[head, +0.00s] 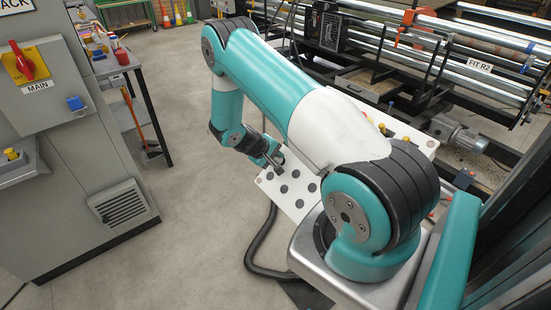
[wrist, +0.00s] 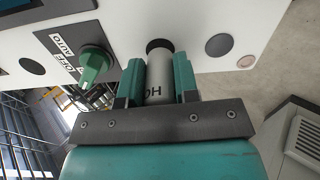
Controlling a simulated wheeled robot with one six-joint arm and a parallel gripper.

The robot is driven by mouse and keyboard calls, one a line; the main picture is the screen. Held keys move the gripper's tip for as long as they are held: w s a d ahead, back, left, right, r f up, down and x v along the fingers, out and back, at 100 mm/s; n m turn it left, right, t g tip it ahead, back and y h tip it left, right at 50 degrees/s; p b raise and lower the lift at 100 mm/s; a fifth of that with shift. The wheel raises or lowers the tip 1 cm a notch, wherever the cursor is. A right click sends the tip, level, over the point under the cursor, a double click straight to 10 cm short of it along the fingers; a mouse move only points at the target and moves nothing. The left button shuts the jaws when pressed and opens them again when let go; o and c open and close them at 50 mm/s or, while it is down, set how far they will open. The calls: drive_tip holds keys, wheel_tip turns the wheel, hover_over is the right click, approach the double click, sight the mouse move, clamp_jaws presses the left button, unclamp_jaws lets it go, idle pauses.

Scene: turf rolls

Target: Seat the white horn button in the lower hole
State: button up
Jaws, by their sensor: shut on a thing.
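The white horn button (wrist: 159,75) is a pale cylinder with dark letters, partly readable as "HO", upside down in the wrist view. My gripper (wrist: 159,82) is shut on it, with one teal finger on each side. The button's far end lies at the lower edge of a dark round hole (wrist: 158,45) in the white panel (wrist: 130,18). I cannot tell whether its tip is inside the hole or just short of it. In the head view my gripper (head: 275,158) is at the panel (head: 267,187), and the button cannot be made out there.
A green selector knob (wrist: 93,64) with an OFF/AUTO label sits left of the button. Dark or grey discs (wrist: 219,45) and (wrist: 32,66) lie on either side. A grey cabinet (head: 75,150) stands left in the head view, with clear floor (head: 200,230) between.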

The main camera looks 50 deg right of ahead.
drive_tip(key=shift+b+x, duration=0.85)
drive_tip(key=shift+x, duration=0.3)
drive_tip(key=o, duration=1.1)
drive_tip(key=b+v, duration=0.3)
drive_tip(key=v, duration=1.4)
drive_tip(key=shift+a+r, duration=0.1)
drive_tip(key=shift+r, duration=0.05)
